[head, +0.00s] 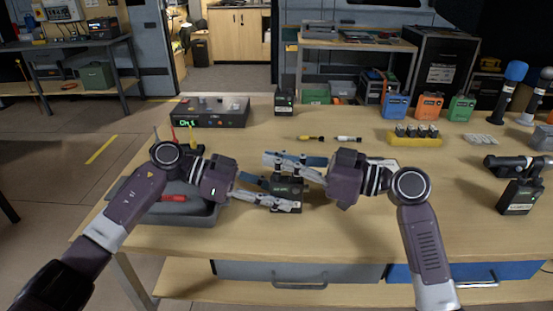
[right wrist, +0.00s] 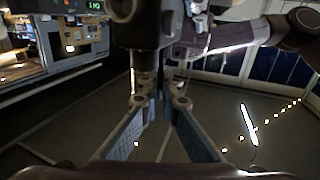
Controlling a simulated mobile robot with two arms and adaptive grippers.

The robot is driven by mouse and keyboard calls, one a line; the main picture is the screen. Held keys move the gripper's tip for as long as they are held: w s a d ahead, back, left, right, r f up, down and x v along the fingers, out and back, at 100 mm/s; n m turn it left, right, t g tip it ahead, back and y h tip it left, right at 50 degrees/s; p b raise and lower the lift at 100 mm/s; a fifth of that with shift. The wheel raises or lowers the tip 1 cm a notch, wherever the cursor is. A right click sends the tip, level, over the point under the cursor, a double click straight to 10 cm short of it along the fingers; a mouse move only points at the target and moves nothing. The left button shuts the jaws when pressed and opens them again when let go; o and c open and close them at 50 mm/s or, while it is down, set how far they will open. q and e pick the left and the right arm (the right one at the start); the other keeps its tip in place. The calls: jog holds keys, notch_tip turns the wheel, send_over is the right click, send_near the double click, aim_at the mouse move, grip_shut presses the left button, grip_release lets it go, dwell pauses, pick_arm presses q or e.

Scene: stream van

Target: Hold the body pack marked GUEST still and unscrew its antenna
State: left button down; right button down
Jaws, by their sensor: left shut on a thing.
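A small dark body pack (head: 287,188) with a small greenish label stands on the table near the front middle. Its lettering is too small to read. My left gripper (head: 284,196) comes in from the left and is shut on this pack. My right gripper (head: 285,165) comes in from the right, just above and behind the pack's top. Its fingers look spread, with blue inner pads; they also show apart in the right wrist view (right wrist: 158,135). I cannot make out the antenna among the fingers, and I see nothing held in the right gripper.
A grey tray (head: 205,218) with a red-handled tool lies left. A receiver (head: 210,112) and another dark pack (head: 284,103) stand behind. Yellow and white small items (head: 325,138) lie behind my grippers. Another pack (head: 520,196) stands right. The front right tabletop is clear.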

jog(key=shift+n+g+y, duration=0.5)
jog(key=shift+n+g, duration=1.1)
jog(key=shift+g, duration=1)
jog(key=shift+g, duration=0.3)
jog(key=shift+w+n+g, duration=0.1)
jog(key=shift+n+g, duration=0.9)
jog(key=shift+g, duration=0.1)
jog(key=shift+n+g+h, duration=0.3)
jog(key=shift+n+g, duration=0.5)
jog(key=shift+g, duration=0.4)
jog(key=shift+n+g, duration=0.3)
jog(key=shift+g, duration=0.2)
jog(key=c, duration=2.2)
grip_release()
jog(key=shift+c, duration=0.2)
